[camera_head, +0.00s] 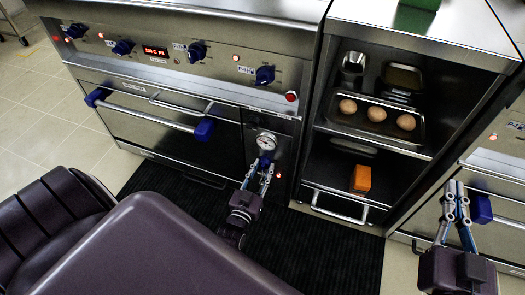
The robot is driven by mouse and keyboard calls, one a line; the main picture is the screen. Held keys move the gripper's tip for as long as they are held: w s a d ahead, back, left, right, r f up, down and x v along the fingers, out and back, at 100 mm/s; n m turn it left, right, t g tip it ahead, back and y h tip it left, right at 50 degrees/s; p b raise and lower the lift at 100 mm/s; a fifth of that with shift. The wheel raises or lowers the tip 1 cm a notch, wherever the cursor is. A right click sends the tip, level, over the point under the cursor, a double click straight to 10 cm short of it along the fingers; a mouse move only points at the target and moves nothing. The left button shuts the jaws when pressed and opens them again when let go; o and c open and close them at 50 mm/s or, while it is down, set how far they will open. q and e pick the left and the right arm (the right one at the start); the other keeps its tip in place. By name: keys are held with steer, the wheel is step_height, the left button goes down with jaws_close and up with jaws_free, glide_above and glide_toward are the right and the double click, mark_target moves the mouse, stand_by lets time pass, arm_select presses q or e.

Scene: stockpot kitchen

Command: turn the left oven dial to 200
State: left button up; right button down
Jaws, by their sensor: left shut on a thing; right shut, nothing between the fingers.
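A row of blue dials runs along the steel oven's upper panel: a far-left dial (76,31), a second dial (123,47), a third dial (197,52) and a right dial (264,75). Their pointer settings are too small to read. My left gripper (265,172) is below this row, apart from these dials. It is shut on a blue knob (265,159) just under a round white gauge (266,141); the fingers partly hide the knob. My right gripper (455,193) is shut and empty at the far right, beside a blue handle end (481,209).
A red display (155,51) sits between the dials. The oven door handle (150,112) sticks out below. An open shelf unit (322,128) right of the oven holds a tray (376,138) of brown eggs and an orange block (361,178). A dark mat (335,250) covers the floor.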

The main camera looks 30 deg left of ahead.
stand_by(0.4)
arm_select(q)
steer(key=o, duration=1.2)
steer(key=shift+c, duration=0.2)
steer(key=v, duration=1.2)
steer(key=shift+f, duration=0.1)
